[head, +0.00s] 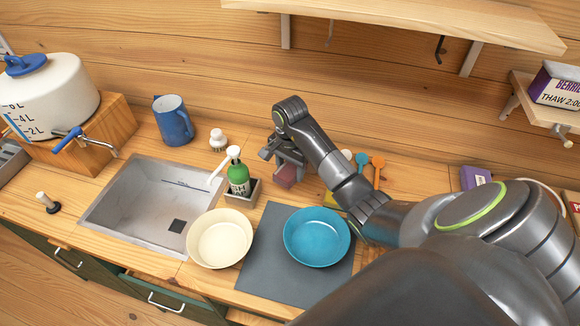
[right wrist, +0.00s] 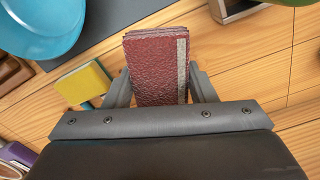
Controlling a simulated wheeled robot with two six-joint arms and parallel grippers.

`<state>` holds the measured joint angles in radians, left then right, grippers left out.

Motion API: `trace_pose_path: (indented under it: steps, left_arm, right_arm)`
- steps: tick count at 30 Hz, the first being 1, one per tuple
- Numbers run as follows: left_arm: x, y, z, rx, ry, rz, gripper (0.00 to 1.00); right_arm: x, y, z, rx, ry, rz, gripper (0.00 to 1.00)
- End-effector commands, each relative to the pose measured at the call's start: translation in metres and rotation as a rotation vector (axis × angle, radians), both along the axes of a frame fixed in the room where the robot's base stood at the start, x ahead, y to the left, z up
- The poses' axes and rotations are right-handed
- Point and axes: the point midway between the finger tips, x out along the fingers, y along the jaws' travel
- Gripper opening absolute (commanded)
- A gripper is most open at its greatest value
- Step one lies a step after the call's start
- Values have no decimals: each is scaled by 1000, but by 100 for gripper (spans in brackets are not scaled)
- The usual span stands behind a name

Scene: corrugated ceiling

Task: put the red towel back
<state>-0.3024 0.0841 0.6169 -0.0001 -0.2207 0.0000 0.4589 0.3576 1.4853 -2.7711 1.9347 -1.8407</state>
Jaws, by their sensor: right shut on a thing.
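The red towel (right wrist: 157,72) is a folded dark red, textured block with a pale stripe along one edge. My right gripper (right wrist: 162,90) is shut on it, one finger at each side. In the head view the towel (head: 287,176) hangs below my right gripper (head: 284,156), above the counter behind the grey mat and to the right of the green soap bottle. I cannot tell how far it is above the wood. My left gripper is not in view.
A cream bowl (head: 219,238) stands by the sink (head: 150,207). A blue plate (head: 317,237) lies on the grey mat (head: 262,270). The green soap bottle (head: 238,181) stands close left of the towel. A yellow sponge (right wrist: 85,83) lies near the right gripper.

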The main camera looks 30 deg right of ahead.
Motion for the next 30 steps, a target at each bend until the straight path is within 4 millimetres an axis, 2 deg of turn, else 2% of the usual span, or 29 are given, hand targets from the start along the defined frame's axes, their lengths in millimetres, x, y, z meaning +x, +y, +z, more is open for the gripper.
trace_pose_path:
  steps: [4, 15, 21, 29, 30]
  left_arm:
    - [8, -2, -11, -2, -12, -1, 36]
    - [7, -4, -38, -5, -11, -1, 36]
    - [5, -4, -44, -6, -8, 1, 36]
    - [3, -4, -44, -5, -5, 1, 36]
    - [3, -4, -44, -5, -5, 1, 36]
  right_arm:
    - [0, 0, -18, 1, 1, 0, 32]
    - [0, 0, -61, 0, 0, 1, 32]
    - [0, 0, -71, 0, 0, 1, 32]
    - [0, 0, -71, 0, 0, 1, 32]
    - [0, 0, -71, 0, 0, 1, 53]
